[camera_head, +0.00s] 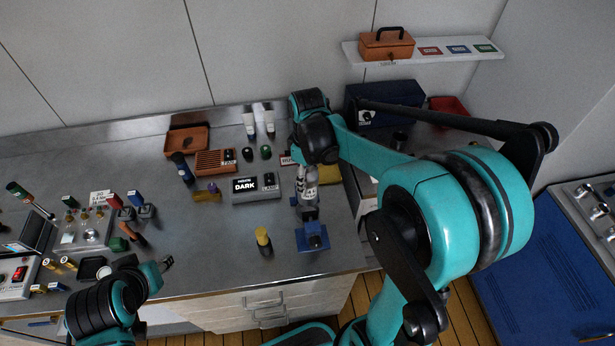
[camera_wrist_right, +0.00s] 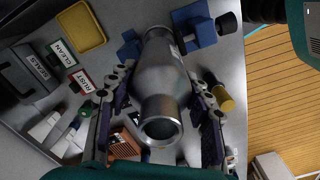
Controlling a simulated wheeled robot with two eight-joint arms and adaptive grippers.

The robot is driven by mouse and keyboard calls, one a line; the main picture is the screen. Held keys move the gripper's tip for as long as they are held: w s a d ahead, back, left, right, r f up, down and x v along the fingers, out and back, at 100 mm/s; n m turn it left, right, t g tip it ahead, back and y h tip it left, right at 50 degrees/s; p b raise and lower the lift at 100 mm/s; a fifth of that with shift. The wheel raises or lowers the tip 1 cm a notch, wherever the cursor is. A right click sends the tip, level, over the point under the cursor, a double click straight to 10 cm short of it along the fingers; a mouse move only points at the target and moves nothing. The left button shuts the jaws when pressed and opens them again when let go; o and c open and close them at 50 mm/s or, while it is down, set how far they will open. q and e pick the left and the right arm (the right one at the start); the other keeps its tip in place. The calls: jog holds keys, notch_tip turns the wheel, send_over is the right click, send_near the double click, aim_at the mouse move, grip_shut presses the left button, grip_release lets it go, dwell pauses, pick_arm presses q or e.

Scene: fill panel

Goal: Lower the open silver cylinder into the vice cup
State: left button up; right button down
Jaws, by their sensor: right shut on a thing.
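The silver cylinder (camera_wrist_right: 160,75) is in the middle of the right wrist view, its open mouth (camera_wrist_right: 160,127) facing the camera. My right gripper (camera_wrist_right: 161,82) is shut on it, one finger on each side. In the head view the cylinder (camera_head: 309,178) stands roughly upright below my right wrist, partly hidden by it. The blue vice (camera_head: 312,238) is at the bench's front edge; its blue parts (camera_wrist_right: 200,31) show on both sides of the cylinder's far end. The cup is hidden, so I cannot tell whether the cylinder's lower end is inside. My left gripper (camera_head: 163,266) is over the front left, its jaws unclear.
A yellow-capped black bottle (camera_head: 263,241) stands just left of the vice. A grey box marked DARK (camera_head: 256,188) and an orange slotted box (camera_head: 215,161) lie farther back left. A yellow tray (camera_head: 329,174) is behind the vice. Bare bench lies at the middle front.

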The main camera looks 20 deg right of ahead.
aim_at(308, 170)
jog(key=shift+f+b, duration=3.45)
jog(key=shift+f, duration=0.95)
jog(key=c, duration=0.6)
grip_release()
notch_tip(308, 170, up, 12)
dwell(0.4)
